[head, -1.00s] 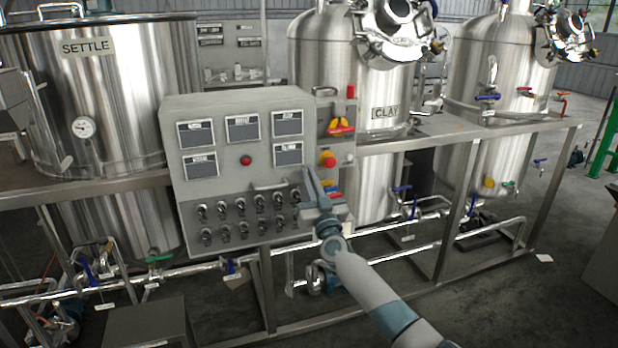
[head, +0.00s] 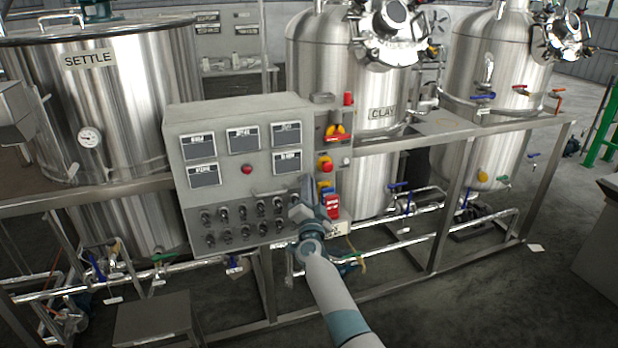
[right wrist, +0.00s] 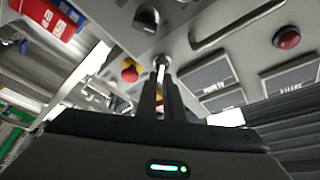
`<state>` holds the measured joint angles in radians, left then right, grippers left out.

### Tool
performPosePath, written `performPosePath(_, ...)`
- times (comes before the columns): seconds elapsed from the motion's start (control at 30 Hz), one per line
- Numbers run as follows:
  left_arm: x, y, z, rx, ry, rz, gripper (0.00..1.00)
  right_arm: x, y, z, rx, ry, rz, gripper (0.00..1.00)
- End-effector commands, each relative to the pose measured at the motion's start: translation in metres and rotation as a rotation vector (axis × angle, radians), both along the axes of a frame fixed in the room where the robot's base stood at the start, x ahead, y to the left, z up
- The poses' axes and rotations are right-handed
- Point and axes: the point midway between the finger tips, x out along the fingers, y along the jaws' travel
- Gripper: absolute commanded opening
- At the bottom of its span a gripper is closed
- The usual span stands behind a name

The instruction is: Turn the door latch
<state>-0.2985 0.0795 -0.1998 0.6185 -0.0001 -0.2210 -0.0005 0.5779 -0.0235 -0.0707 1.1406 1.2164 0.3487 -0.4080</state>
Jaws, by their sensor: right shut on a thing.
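The door latch (right wrist: 161,62) shows in the right wrist view as a small bright metal piece on the grey panel face, between my fingertips. My right gripper (right wrist: 163,84) is shut on it, its dark fingers close together. In the head view my right gripper (head: 304,188) is at the lower right part of the grey control cabinet (head: 225,115), beside the rows of knobs. There the gripper hides the latch, so its angle cannot be told. My left gripper is not in view.
Near my fingers are a yellow-and-red knob (right wrist: 130,71), a black knob (right wrist: 147,18), a bar handle (right wrist: 232,28) and a red button (right wrist: 287,38). A red padlock-like block (head: 332,206) hangs right of the gripper. Steel frame and pipes run below.

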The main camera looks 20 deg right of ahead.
Motion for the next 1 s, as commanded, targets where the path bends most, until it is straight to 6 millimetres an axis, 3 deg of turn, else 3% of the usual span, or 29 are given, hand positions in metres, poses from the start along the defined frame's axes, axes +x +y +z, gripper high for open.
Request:
performPosePath(0.03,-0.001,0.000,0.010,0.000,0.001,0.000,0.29,0.000,0.004,-0.002,0.045,0.013,0.007,0.00)
performPosePath(0.6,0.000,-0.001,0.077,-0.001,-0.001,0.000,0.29,-0.001,0.004,-0.003,0.560,0.030,0.007,0.00)
performPosePath(1.0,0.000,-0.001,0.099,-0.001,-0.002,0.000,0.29,0.000,0.004,-0.006,0.751,0.035,0.009,0.00)
